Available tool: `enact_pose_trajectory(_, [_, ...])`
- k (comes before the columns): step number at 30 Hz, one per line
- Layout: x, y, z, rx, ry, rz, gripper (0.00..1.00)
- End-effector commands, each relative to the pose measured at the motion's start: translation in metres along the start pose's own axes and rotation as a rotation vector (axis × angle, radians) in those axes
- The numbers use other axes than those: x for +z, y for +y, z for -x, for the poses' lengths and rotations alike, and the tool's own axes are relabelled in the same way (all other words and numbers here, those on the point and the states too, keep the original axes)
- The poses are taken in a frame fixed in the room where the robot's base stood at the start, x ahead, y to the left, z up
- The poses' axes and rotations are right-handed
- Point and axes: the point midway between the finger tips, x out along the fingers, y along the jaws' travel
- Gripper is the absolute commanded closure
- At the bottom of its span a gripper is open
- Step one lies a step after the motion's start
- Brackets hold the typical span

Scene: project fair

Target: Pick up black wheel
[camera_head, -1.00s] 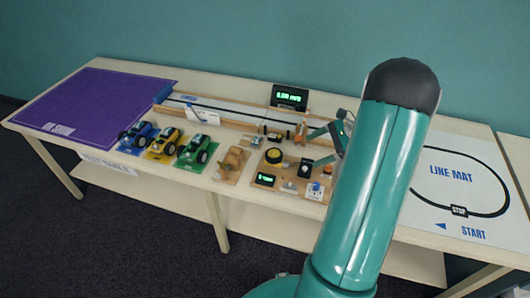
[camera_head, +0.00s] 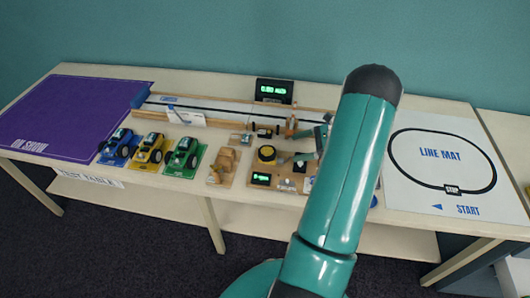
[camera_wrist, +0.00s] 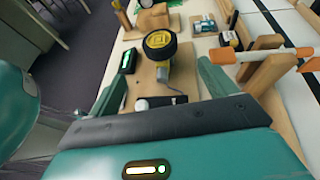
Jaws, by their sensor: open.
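The black wheel (camera_head: 267,154) has a yellow hub and sits on a wooden board at the middle of the table. In the head view my gripper (camera_head: 306,157) is close to the right of the wheel, partly hidden by my arm.
A small green-lit display (camera_head: 261,179) is at the board's front. A wooden stand with an orange-and-white rod (camera_wrist: 270,60) is close to my right finger. Toy cars (camera_head: 184,157) are at the left. The line mat (camera_head: 420,190) at the right is clear.

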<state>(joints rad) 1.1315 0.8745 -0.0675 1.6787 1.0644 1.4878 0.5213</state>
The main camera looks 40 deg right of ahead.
Motion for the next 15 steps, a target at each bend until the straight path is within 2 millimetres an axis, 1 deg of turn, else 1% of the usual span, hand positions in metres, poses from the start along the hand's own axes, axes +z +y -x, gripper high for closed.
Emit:
enact_pose_trajectory(1, [0.001, 0.001, -0.012, 0.006, -0.002, 0.0, 0.16])
enact_pose_trajectory(6, [0.001, 0.0, -0.039, 0.005, 0.0, 0.0, 0.16])
enact_pose_trajectory(13, [0.002, -0.001, -0.056, 0.005, 0.0, 0.001, 0.16])
enact_pose_trajectory(15, [0.004, -0.002, -0.065, 0.007, 0.0, 0.002, 0.16])
